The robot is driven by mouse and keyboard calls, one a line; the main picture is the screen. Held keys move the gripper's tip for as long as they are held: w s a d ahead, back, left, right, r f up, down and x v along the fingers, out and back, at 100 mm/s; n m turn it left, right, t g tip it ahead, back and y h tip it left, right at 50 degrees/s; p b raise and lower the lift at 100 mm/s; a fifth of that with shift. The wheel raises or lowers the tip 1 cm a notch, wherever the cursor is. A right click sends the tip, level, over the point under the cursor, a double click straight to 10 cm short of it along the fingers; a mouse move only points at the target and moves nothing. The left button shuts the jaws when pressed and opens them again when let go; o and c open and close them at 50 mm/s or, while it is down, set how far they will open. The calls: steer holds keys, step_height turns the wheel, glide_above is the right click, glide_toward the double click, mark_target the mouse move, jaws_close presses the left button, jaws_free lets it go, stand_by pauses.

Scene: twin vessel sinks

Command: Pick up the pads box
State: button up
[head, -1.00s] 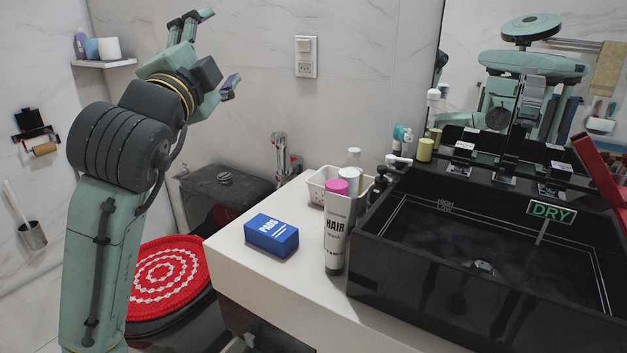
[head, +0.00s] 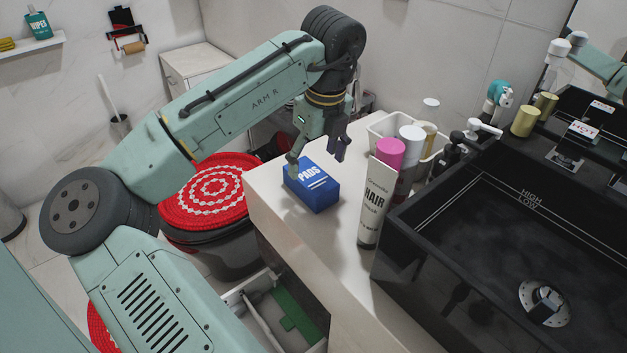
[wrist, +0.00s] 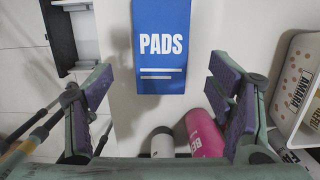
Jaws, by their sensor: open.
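The pads box (head: 313,186) is a blue box with white "PADS" lettering, lying on the left end of the white counter in the head view. My gripper (head: 317,162) points down just above and behind it, partly overlapping the box's top left corner in that view. In the wrist view the pads box (wrist: 161,45) is at the top middle, beyond and between the line of the two fingers. My gripper (wrist: 165,110) is open there, with nothing between its purple-padded fingers. I cannot tell whether a finger touches the box.
The black sink (head: 500,230) fills the right. Below the counter's left edge is an open drawer (head: 285,315). Bare counter (head: 340,245) lies in front.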

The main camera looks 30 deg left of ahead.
mark_target(311, 174)
steer(key=shift+w+a+f+p, duration=0.15)
steer(key=shift+a+f, duration=0.15)
steer(key=shift+f, duration=0.65)
steer(key=shift+w+a+f+p, duration=0.1)
steer(key=shift+a+f+p, duration=0.15)
steer(key=shift+f, duration=0.75)
steer(key=shift+w+a+f+p, duration=0.1)
steer(key=shift+a+f, duration=0.2)
steer(key=shift+f, duration=0.65)
steer(key=shift+c, duration=0.4)
steer(key=c, duration=1.2)
